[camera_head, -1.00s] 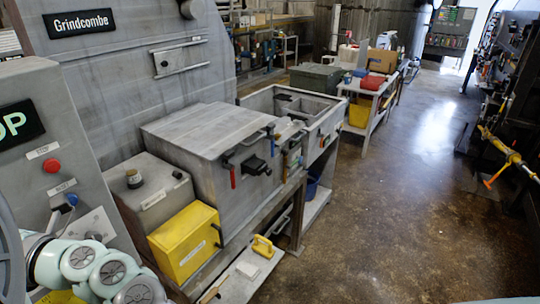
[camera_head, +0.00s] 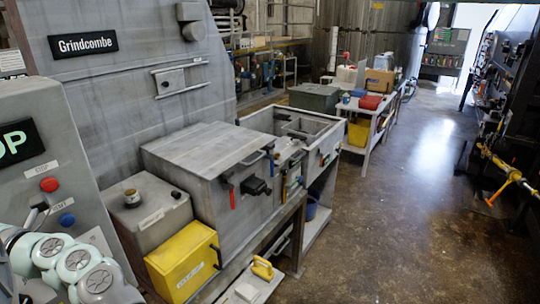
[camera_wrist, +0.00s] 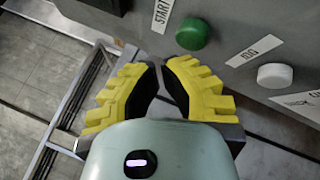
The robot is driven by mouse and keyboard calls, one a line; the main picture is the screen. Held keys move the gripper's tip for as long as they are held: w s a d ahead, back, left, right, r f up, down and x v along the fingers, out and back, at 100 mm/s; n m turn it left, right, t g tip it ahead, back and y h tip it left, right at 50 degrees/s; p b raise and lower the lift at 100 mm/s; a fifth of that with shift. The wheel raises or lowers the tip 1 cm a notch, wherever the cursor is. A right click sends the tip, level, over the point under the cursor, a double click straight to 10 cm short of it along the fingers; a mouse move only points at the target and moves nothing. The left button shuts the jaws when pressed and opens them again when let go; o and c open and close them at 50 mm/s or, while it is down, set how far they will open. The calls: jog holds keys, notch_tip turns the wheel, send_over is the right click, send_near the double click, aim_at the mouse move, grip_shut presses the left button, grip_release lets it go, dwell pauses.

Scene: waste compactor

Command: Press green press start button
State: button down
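The green start button (camera_wrist: 193,33) is a round knob on a grey panel at the top of the wrist view. A "START" label (camera_wrist: 162,14) sits to its left. My gripper (camera_wrist: 160,63) has yellow ridged fingers with black inner pads. The fingertips are almost together with nothing between them. They are below and slightly left of the green button in the picture, apart from it. The green button does not show in the head view, where my arm covers part of the lower left.
A white button (camera_wrist: 275,75) is right of the green one. In the head view, a red button (camera_head: 49,184) and a blue button (camera_head: 67,219) sit on the left console. A yellow box (camera_head: 183,262) and grey machine (camera_head: 210,160) stand beside it.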

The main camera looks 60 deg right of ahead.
jog(key=c, duration=1.7)
grip_release()
grip_shut()
jog(key=shift+w, duration=0.2)
jog(key=shift+w+b, duration=0.3)
jog(key=shift+b, duration=0.05)
jog(key=shift+w+b, duration=0.3)
jog(key=shift+w, duration=0.2)
jog(key=shift+s, duration=0.95)
